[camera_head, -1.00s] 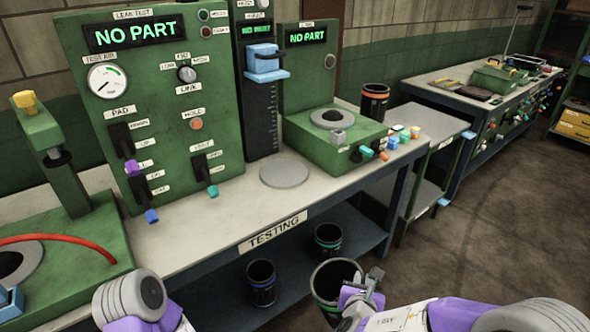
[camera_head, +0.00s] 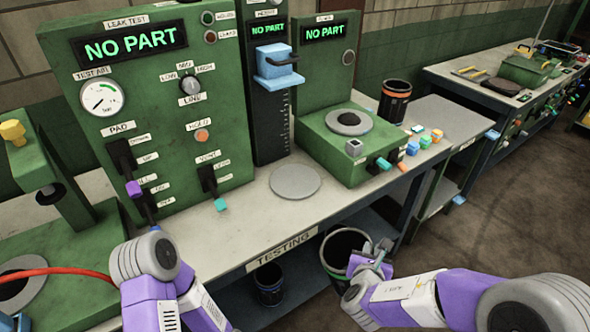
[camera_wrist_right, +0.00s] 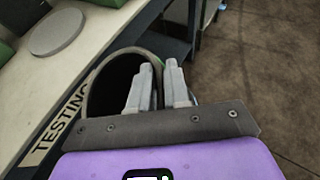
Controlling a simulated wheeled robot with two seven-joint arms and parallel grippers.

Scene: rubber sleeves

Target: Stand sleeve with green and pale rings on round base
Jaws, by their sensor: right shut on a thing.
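A black sleeve (camera_head: 343,247) with a green and pale band near its open top is in front of the bench's front edge, slightly tilted. My right gripper (camera_head: 378,250) is shut on its right wall. In the right wrist view the fingers (camera_wrist_right: 161,70) pinch the wall of the sleeve (camera_wrist_right: 108,85), with its dark opening to the left. The flat round grey base (camera_head: 296,182) lies bare on the bench top, behind and left of the sleeve; it also shows in the right wrist view (camera_wrist_right: 57,31). My left arm is at lower left, its fingers out of view.
A green leak test panel (camera_head: 150,110), a height gauge (camera_head: 272,100) and a green tester (camera_head: 345,150) stand around the base. A black sleeve with orange rings (camera_head: 395,100) stands behind coloured blocks (camera_head: 425,138). Another sleeve (camera_head: 268,285) is on the lower shelf.

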